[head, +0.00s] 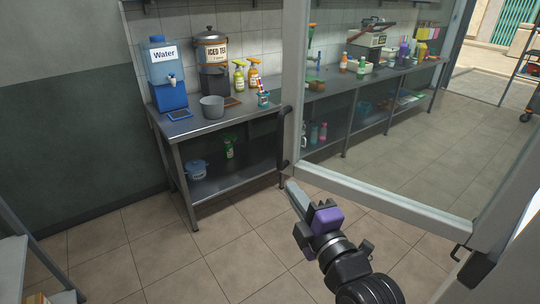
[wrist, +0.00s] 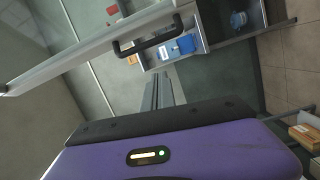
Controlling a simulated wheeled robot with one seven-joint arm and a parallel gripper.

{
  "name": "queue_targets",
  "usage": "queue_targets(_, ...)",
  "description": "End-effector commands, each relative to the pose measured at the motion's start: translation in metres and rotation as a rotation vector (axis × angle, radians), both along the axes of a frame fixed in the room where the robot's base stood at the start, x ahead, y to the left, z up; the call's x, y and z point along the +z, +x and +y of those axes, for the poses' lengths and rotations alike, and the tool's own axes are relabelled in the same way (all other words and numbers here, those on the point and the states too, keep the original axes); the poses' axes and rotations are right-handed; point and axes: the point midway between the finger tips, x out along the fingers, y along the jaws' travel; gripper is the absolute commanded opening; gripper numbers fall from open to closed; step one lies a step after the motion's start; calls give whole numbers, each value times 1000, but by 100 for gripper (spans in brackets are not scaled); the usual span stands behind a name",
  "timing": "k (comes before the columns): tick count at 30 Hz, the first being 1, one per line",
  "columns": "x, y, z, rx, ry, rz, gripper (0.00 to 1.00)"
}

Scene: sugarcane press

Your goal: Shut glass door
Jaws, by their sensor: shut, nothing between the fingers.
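The glass door (head: 295,85) has a pale grey frame and a clear pane, through which the counter behind shows. It stands open into the room, its upright free edge near the middle of the head view and its bottom rail (head: 390,200) running to the right. A black bar handle (head: 285,138) is on that edge; the handle (wrist: 150,40) and frame (wrist: 85,47) also show in the wrist view. My gripper (head: 292,190), with a purple body, is shut and empty, low by the door's free edge. In the wrist view my fingertips (wrist: 165,78) appear below the handle, apart from it.
A rack (head: 20,255) stands at lower left. The tiled floor (head: 180,260) between is clear.

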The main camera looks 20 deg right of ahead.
Motion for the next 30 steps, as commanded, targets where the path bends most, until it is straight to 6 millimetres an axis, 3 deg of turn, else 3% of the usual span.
queue_targets(11,-7,8,2,7,-141,19,0)
queue_targets(27,-5,103,10,7,-139,20,0)
queue_targets(30,-6,114,-3,3,-138,20,0)
